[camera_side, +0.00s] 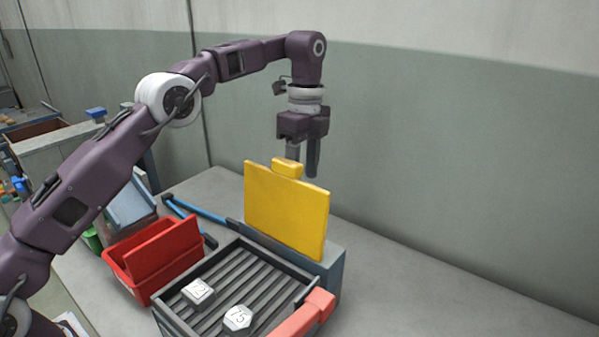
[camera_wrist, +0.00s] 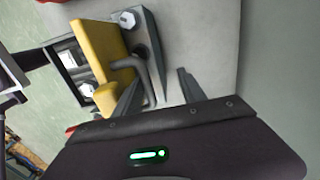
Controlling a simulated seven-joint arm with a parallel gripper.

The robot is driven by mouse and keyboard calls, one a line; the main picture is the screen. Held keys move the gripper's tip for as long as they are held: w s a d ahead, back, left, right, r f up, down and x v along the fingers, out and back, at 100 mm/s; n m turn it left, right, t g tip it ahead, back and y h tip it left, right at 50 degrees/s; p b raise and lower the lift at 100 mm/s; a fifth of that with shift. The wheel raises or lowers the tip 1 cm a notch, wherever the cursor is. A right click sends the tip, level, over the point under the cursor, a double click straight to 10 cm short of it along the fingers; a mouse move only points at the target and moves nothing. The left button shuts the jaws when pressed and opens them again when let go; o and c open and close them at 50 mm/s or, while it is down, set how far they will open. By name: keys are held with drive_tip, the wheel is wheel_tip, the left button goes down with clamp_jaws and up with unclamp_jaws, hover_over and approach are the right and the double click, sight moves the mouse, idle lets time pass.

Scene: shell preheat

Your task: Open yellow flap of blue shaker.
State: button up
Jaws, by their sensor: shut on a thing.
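The yellow flap (camera_side: 287,210) stands upright, with a small yellow block (camera_side: 287,167) on its top edge. It is on the blue-grey shaker (camera_side: 333,275), behind the slatted tray part (camera_side: 262,275). My gripper (camera_side: 303,165) points down at the top of the flap, its fingers at the yellow block. It is shut on the flap, though the contact is hard to make out. In the wrist view the flap (camera_wrist: 100,48) and its block (camera_wrist: 106,98) lie left of my fingers (camera_wrist: 161,77). The side view hides the back of the flap.
Two pale numbered hex pieces, one here (camera_side: 238,319), lie on the slats. A salmon-red handle (camera_side: 308,313) is at the tray's front right. A red bin (camera_side: 150,262) and a blue bar (camera_side: 196,211) are on the left. The grey table right of the shaker is clear.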

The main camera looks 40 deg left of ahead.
sight(287, 174)
drive_tip(key=shift+w+a+f, duration=0.1)
drive_tip(key=shift+a+f, duration=0.05)
drive_tip(key=shift+f, duration=0.65)
drive_tip(key=s+r, duration=0.2)
drive_tip(key=s, duration=0.3)
drive_tip(key=shift+r, duration=0.4)
drive_tip(key=s+f+t, duration=0.1)
drive_tip(key=s+f, duration=0.2)
drive_tip(key=s, duration=0.5)
drive_tip(key=s+f+t, duration=0.2)
drive_tip(key=s+f, duration=0.1)
drive_tip(key=s, duration=0.6)
drive_tip(key=w+v, duration=0.1)
drive_tip(key=v, duration=0.5)
drive_tip(key=s+a+r+n+t, duration=0.2)
drive_tip(key=s+a+r+n, duration=0.1)
drive_tip(key=s+n, duration=0.7)
drive_tip(key=shift+r+n, duration=0.75)
drive_tip(key=shift+n, duration=0.45)
